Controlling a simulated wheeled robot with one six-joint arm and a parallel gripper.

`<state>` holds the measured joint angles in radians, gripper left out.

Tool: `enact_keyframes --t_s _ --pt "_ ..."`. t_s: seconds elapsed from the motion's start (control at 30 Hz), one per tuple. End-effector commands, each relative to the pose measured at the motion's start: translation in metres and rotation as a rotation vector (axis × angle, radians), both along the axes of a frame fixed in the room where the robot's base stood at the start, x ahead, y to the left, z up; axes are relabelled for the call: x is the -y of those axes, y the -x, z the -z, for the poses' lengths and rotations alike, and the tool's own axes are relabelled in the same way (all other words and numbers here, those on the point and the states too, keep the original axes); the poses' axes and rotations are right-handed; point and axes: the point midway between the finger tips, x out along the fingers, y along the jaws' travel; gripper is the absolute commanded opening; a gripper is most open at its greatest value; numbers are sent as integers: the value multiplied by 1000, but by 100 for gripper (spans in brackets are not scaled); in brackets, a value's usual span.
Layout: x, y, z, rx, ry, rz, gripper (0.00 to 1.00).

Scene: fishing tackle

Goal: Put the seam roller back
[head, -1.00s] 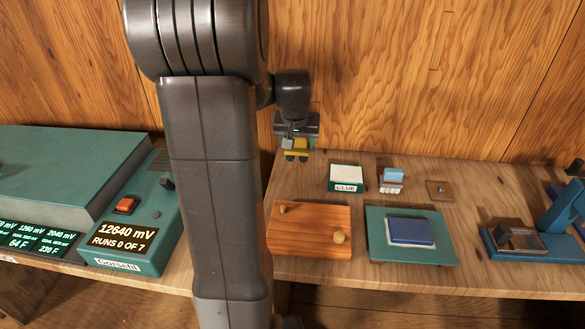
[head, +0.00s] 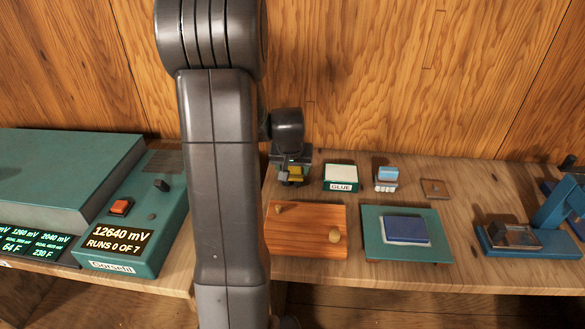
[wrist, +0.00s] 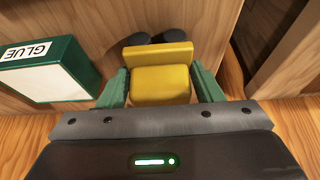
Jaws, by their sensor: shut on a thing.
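The seam roller, a yellow block (wrist: 160,84) with a yellow upright plate and two dark rounded ends beyond it, is between the green fingers of my gripper (wrist: 160,75) in the wrist view. The fingers are shut on its sides. In the head view my gripper (head: 293,168) is low at the back left of the bench, left of the glue box, and the yellow roller (head: 296,173) shows under it. I cannot tell whether the roller touches the bench.
The green glue box (head: 341,178) stands close right of the roller. A blue-and-white item (head: 387,178) and a small brown plate (head: 435,189) are further right. In front are a wooden board (head: 290,240) with two knobs and a green mat (head: 376,246) with a blue pad.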

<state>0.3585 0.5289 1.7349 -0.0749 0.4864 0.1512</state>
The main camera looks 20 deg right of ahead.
Motion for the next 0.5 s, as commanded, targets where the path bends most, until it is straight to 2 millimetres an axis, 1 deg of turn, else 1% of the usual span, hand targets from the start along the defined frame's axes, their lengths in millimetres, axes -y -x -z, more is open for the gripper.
enact_keyframes --t_s 0.03,0.1,0.13,0.37,0.5 --pt "0 0 1 0 0 0 64" --pt "0 0 1 0 0 0 77" --pt "0 0 1 0 0 0 81" --pt "0 0 1 0 0 0 81" --pt "0 0 -4 0 0 0 81"
